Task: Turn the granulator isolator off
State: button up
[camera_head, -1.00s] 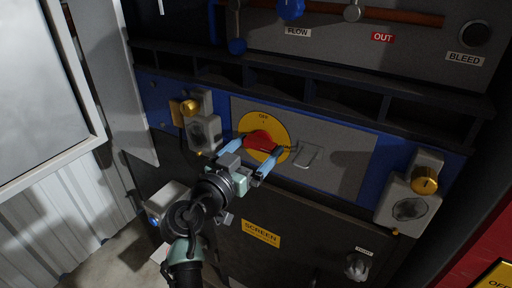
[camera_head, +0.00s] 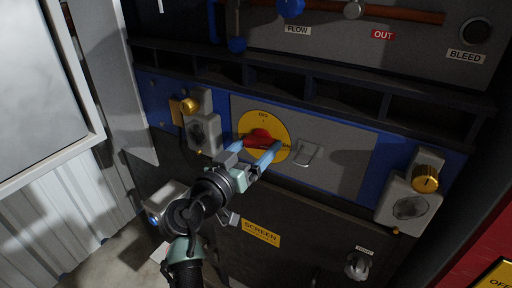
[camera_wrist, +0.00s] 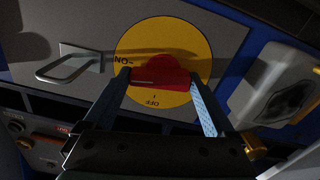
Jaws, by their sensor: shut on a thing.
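The granulator isolator is a red rotary handle (camera_head: 259,136) on a round yellow dial (camera_head: 264,118), set in a grey panel (camera_head: 345,160). The dial reads OFF at its top, with an ON mark on its right side. The handle lies roughly crosswise on the dial. My gripper (camera_head: 254,148) is shut on the handle, with one blue finger at each end. In the wrist view the fingers (camera_wrist: 159,78) flank the red handle (camera_wrist: 160,72), and the yellow dial (camera_wrist: 150,35) appears upside down. The fingers partly hide the handle's ends.
A metal loop (camera_head: 308,153) stands out just right of the dial. Grey units with brass-coloured knobs sit left (camera_head: 203,130) and right (camera_head: 408,200). A dark shelf (camera_head: 310,87) juts out above. A yellow SCREEN label (camera_head: 261,233) is below.

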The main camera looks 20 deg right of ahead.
jog(key=n, duration=0.4)
jog(key=shift+r+n, duration=0.1)
jog(key=shift+n, duration=0.2)
jog(key=n+p, duration=0.1)
jog(key=n, duration=0.2)
jog(key=shift+r+n+p, duration=0.1)
jog(key=shift+n+p, duration=0.25)
jog(key=shift+n, duration=0.05)
jog(key=n+p, duration=0.2)
jog(key=n, duration=0.2)
jog(key=shift+w+a, duration=0.1)
jog(key=shift+w, duration=0.05)
jog(key=shift+n+p, duration=0.75)
jog(key=shift+n, duration=0.85)
jog(key=o, duration=1.1)
jog(key=shift+c, duration=0.2)
jog(key=shift+a, duration=0.1)
